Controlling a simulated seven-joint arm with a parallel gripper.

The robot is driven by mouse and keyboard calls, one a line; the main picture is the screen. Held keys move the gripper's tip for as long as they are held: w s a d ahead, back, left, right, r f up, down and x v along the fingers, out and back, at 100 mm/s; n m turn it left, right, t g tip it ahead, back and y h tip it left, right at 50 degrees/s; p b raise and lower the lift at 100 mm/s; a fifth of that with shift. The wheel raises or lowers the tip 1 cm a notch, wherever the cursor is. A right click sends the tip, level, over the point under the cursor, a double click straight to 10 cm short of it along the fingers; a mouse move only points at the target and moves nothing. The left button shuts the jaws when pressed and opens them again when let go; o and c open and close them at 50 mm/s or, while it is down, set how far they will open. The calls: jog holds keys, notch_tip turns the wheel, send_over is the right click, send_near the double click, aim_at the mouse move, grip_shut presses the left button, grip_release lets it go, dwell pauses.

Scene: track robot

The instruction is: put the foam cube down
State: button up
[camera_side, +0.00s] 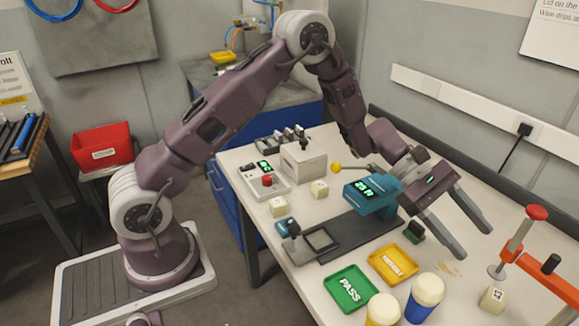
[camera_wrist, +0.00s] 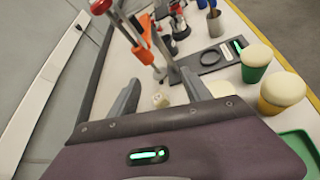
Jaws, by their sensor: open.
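A small cream foam cube (camera_side: 493,298) with dark marks on its face sits on the table at the right, close to the red-and-orange clamp. My gripper (camera_side: 475,243) is open and empty, its two grey fingers spread above the table, up and left of this cube in the side view. In the wrist view a pale cube (camera_wrist: 160,100) shows between the fingers of my gripper (camera_wrist: 160,76), apart from both. Two similar cream cubes (camera_side: 278,206) (camera_side: 320,188) stand farther left on the table.
The clamp (camera_side: 537,262) stands close to the cube; its disc hangs just over it in the side view. A green PASS tray (camera_side: 348,288), a yellow tray (camera_side: 393,262) and cream-topped cups (camera_side: 425,298) fill the front. A teal scale-like device (camera_side: 372,195) is behind.

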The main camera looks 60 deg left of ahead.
jog(key=s+a+r+m+g+y, duration=0.2)
jog(key=s+r+m, duration=0.5)
jog(key=s+r, duration=0.35)
jog(key=s+a+r+m+t+y, duration=0.1)
jog(key=s+a+r+m+y, duration=0.1)
jog(key=s, duration=0.6)
jog(key=s+a+r+m+t+y, duration=0.1)
jog(key=s+a+r+m+y, duration=0.1)
jog(key=s+a+m+y, duration=0.2)
jog(key=s+a, duration=0.2)
jog(key=s, duration=0.2)
jog(key=shift+s+a+r+m+y, duration=0.2)
jog(key=shift+s+a+m+y, duration=0.1)
jog(key=shift+a+m, duration=0.1)
jog(key=shift+o, duration=0.5)
jog(key=s+a+f+m+t+y, duration=0.1)
jog(key=s+a+m+t+y, duration=0.1)
jog(key=s+a, duration=0.4)
jog(key=shift+s+a+m+t+y, duration=0.2)
jog(key=shift+a+m+t+y, duration=0.25)
jog(key=shift+a+y, duration=0.5)
jog(key=shift+f, duration=0.1)
